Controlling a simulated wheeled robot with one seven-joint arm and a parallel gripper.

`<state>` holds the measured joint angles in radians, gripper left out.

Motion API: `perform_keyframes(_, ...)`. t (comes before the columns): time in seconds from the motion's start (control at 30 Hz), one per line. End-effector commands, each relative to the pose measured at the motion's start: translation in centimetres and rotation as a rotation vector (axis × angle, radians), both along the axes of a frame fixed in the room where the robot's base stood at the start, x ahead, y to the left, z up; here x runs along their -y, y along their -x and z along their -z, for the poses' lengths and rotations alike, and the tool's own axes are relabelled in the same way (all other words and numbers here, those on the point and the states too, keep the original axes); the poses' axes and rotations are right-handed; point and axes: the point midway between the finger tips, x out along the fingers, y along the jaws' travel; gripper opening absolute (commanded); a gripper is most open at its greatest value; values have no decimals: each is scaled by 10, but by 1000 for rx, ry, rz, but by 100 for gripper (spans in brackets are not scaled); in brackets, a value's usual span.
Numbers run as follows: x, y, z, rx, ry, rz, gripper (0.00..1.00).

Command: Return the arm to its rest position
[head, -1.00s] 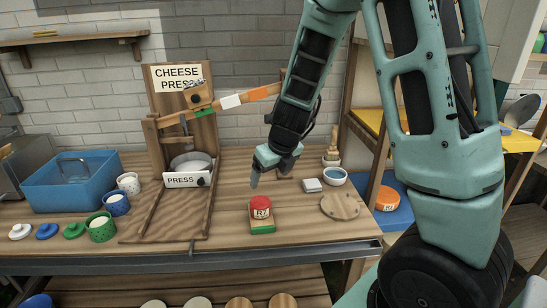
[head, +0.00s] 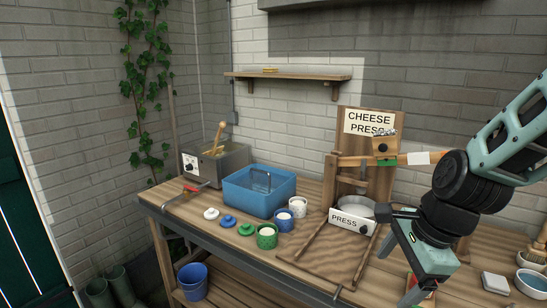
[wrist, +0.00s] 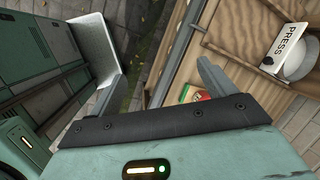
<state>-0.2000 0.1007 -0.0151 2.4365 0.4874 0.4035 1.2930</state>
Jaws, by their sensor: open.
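My gripper (head: 398,270) is in front of the table at the lower right of the head view, below the bent teal and black arm. In the wrist view my gripper (wrist: 163,85) has its two grey fingers spread wide with nothing between them.
The cheese press (head: 369,125) stands behind the gripper on the wooden table (head: 300,255). A blue tub (head: 260,203), several small cups and lids stand to its left. A white block (head: 495,283) and a bowl (head: 532,282) stand at the right.

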Motion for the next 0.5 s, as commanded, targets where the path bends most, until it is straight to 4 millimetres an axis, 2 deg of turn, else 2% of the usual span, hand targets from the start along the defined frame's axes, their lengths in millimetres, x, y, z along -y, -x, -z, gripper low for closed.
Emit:
perform_keyframes(0.03,-18,17,-3,17,30,-208,83)
perform_keyframes(0.1,-39,40,-7,46,78,-516,83)
perform_keyframes(0.2,-61,75,-11,91,145,-955,83)
perform_keyframes(0.4,-80,135,-16,163,257,-1722,83)
perform_keyframes(0.5,-82,153,-17,183,292,-1974,83)
